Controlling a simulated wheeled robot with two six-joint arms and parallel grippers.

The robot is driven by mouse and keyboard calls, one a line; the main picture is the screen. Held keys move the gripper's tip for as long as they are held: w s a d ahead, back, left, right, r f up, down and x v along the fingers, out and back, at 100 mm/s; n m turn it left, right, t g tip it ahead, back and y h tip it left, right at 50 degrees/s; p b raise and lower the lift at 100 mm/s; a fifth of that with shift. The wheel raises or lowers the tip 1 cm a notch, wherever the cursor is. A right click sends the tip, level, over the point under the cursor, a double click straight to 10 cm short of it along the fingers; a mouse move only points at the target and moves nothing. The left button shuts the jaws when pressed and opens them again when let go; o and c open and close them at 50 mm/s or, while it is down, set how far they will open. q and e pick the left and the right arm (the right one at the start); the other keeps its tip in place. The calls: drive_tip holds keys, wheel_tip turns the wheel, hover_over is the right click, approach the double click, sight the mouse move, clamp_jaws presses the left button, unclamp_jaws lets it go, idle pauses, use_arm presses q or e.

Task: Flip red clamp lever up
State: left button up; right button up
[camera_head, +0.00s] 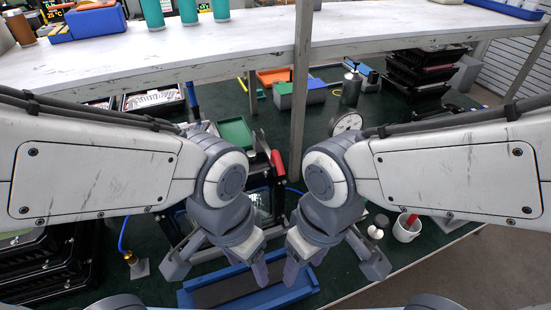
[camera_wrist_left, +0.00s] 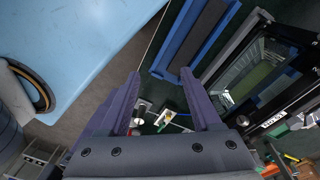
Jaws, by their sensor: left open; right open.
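The red clamp lever (camera_head: 278,163) shows in the head view between my two forearms, at the right side of a black framed fixture. Its handle looks long in the picture; I cannot tell its exact tilt. The fixture (camera_wrist_left: 233,98) fills the right of the left wrist view, with a glass pane in its frame. My left gripper (camera_head: 261,272) is open and empty, nearer to me than the lever and apart from it. Its two fingers (camera_wrist_left: 160,78) stand wide apart in the left wrist view. My right gripper (camera_head: 292,270) is open beside it; its fingers partly overlap in view.
A blue tray with a dark strip (camera_head: 193,297) lies below the grippers and also shows in the left wrist view (camera_wrist_left: 170,62). A green tray (camera_head: 235,133) is behind the fixture. A shelf post (camera_head: 300,90) rises behind.

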use_arm(q)
drive_tip(key=shift+w+d, duration=0.1)
drive_tip(key=shift+w, duration=0.05)
drive_tip(key=c, duration=0.5)
drive_tip(key=shift+w+d+r+n, duration=0.1)
drive_tip(key=shift+w+n, duration=0.2)
drive_tip(key=shift+n, duration=0.4)
clamp_jaws()
drive_tip(key=w+a+n+t+h, duration=0.1)
drive_tip(key=w+n+t+h, duration=0.1)
drive_tip(key=w+n, duration=1.8)
drive_tip(key=shift+w+a+r+n+h, duration=0.35)
drive_tip(key=shift+n+h, duration=0.35)
drive_tip(key=shift+n, duration=3.3)
drive_tip(key=shift+d, duration=0.15)
